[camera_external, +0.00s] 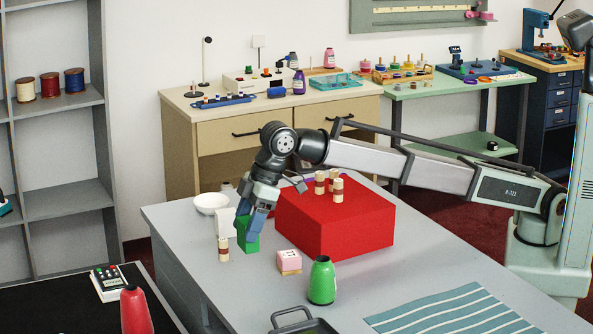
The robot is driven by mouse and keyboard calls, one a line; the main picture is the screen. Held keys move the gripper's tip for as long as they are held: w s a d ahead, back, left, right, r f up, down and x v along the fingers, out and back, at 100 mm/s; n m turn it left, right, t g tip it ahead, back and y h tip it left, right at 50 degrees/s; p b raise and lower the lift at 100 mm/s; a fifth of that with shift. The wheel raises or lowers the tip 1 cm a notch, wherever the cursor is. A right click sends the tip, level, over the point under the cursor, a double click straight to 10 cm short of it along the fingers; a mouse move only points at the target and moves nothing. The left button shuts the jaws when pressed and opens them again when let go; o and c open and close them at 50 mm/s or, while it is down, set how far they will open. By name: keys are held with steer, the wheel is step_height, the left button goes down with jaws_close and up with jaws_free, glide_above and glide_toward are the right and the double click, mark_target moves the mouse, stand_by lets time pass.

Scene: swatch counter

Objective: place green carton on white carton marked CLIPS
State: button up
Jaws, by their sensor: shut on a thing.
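The green carton (247,239) is between the fingers of my gripper (257,222), which is shut on it and points down, slightly tilted. I cannot tell whether the carton touches the counter or hangs just above it. A white carton (226,221) stands directly behind and to the left of the green carton, partly covered by it and by my gripper. No lettering can be read on the white carton, so CLIPS is not legible.
A large red block (340,228) with several striped spools (337,190) stands right of my gripper. A striped spool (223,248), a pink-topped box (289,262) and a green bottle (322,281) stand nearby. A white bowl (210,203) is behind; a striped cloth (450,312) lies front right.

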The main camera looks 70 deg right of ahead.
steer(key=w+d+r+m, duration=0.2)
steer(key=w+d+r, duration=0.1)
steer(key=w+d, duration=1)
step_height(320, 180, up, 4)
steer(key=n, duration=0.3)
glide_above(226, 211)
steer(key=shift+d+f, duration=0.1)
steer(key=shift+f, duration=4.95)
steer(key=shift+f, duration=0.1)
steer(key=o, duration=1.1)
steer(key=v, duration=1.2)
steer(key=shift+w, duration=0.15)
